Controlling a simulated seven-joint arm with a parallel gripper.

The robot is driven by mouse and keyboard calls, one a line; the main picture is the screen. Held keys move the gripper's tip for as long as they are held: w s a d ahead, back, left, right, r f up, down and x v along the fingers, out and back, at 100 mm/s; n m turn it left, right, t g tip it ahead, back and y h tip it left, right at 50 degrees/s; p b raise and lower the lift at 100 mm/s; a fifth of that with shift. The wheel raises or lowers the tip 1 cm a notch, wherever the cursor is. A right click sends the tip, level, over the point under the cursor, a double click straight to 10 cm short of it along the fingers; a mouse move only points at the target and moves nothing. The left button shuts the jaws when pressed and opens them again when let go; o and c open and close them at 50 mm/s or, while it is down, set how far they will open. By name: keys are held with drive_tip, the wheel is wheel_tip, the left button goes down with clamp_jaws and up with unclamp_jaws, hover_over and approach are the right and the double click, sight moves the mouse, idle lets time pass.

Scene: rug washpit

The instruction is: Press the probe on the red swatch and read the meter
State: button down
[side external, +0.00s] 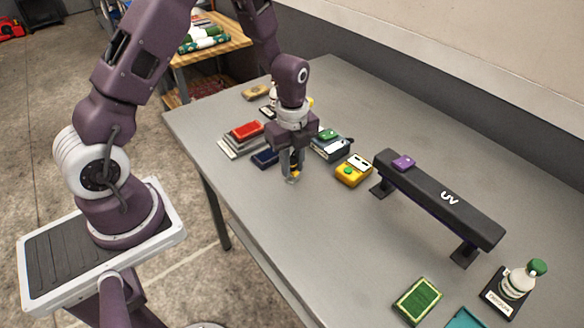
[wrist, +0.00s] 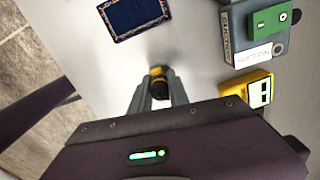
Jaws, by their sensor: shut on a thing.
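My gripper (side external: 292,175) is shut on the probe (wrist: 159,84), a small yellow and black piece held between the fingers, pointing down over the table. It also shows in the side view. The red swatch (side external: 246,130) lies on a pale, stacked base at the far left of the table, behind and left of my gripper, apart from the probe. The yellow meter (side external: 353,170) sits right of my gripper, with a white display and a green button or light; the wrist view shows part of it (wrist: 246,92). Its reading is too small to tell.
A dark blue swatch (wrist: 135,14) lies close to my gripper. A grey box with a green block (wrist: 273,20) stands beside the meter. A black UV bar (side external: 440,198) on feet, a green swatch (side external: 418,299) and a bottle (side external: 518,279) are at right. The table's front middle is clear.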

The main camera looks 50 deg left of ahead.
drive_tip(key=r, duration=0.9)
drive_tip(key=shift+w+a, duration=0.1)
drive_tip(key=shift+a, duration=0.15)
drive_tip(key=a+r, duration=0.2)
drive_tip(key=a, duration=1.7)
drive_tip(key=shift+s+d+f, duration=0.1)
drive_tip(key=shift+s+f, duration=0.15)
drive_tip(key=shift+f, duration=1.25)
drive_tip(key=shift+s+d+f, duration=0.1)
drive_tip(key=shift+s+f, duration=0.1)
drive_tip(key=shift+f, duration=1.3)
drive_tip(key=shift+f, duration=0.6)
wheel_tip(320, 180, up, 7)
